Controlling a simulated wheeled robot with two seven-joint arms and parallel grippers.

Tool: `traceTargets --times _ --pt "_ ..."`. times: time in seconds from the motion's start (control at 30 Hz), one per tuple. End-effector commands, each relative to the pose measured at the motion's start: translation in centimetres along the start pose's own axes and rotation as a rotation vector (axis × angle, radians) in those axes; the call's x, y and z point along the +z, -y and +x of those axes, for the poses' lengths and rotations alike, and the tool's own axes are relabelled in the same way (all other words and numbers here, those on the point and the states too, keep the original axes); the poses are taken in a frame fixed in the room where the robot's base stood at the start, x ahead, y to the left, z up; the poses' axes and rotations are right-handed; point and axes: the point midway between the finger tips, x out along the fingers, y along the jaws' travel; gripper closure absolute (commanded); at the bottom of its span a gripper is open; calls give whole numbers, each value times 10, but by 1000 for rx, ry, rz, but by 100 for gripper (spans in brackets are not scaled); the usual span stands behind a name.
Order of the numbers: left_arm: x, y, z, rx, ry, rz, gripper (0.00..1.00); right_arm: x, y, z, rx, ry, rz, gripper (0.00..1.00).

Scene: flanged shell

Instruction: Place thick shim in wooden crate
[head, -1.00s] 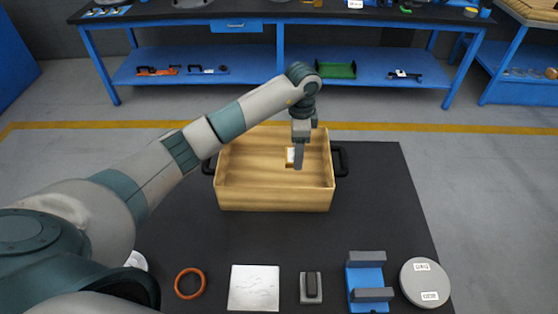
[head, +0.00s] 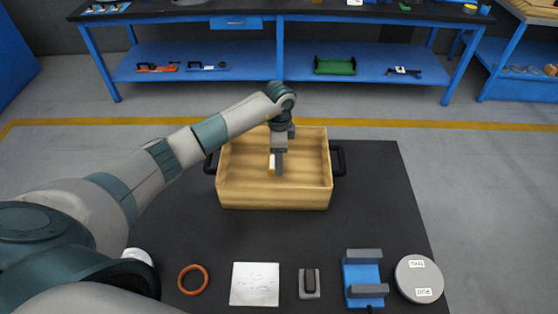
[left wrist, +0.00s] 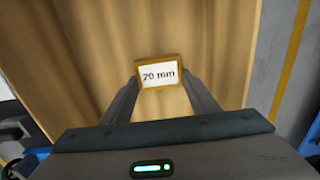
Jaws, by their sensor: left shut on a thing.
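The wooden crate (head: 230,196) stands on the dark table mat with a black handle on each side. I cannot tell whether the shim touches the crate floor. My right gripper is not in view.
Along the mat's near side lie an orange ring (head: 193,280), a pale square plate (head: 254,284), a small grey block with a dark top (head: 309,283), a blue holder (head: 362,272) and a grey disc (head: 419,278). The mat right of the crate is clear.

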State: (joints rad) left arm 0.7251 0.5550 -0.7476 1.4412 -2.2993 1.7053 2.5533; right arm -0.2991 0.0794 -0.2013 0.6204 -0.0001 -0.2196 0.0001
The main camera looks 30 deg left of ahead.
Motion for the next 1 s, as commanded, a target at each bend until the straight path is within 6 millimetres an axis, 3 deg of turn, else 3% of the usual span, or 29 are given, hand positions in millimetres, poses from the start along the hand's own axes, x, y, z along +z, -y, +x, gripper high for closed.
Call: traceTargets --times 0.2,0.6,0.63,0.7,1.0 --pt "0 0 18 0 0 0 73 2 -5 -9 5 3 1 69" --pt "0 0 23 0 0 0 73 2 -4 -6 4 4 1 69" --pt "0 0 22 0 0 0 39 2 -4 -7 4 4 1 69" --pt "0 0 22 0 0 1 27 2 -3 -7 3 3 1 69" --pt "0 0 22 0 0 1 27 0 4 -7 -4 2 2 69"
